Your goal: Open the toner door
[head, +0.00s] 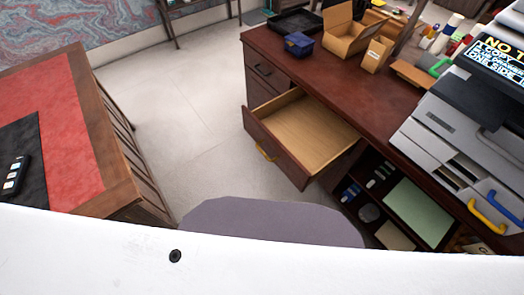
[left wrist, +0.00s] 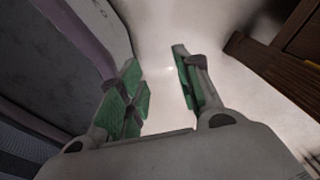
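A grey printer (head: 435,122) stands on the right end of the dark wooden desk in the head view, cut off by the right edge. Its screen (head: 500,55) shows large text beginning "NO T". On its lower front are a yellow handle (head: 487,215) and a blue handle (head: 505,210); I cannot tell which panel is the toner door. My left gripper (left wrist: 158,66) shows in the left wrist view, its green-padded fingers apart and nothing between them, over pale floor. It is away from the printer. Neither gripper shows in the head view.
The desk's (head: 345,88) drawer (head: 310,122) is pulled out, with a yellow handle. Open shelves lie below the desk. A grey-purple chair seat (head: 270,222) stands in front. Boxes (head: 347,38) sit on the desk. Another table (head: 75,140) is left, with clear floor between.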

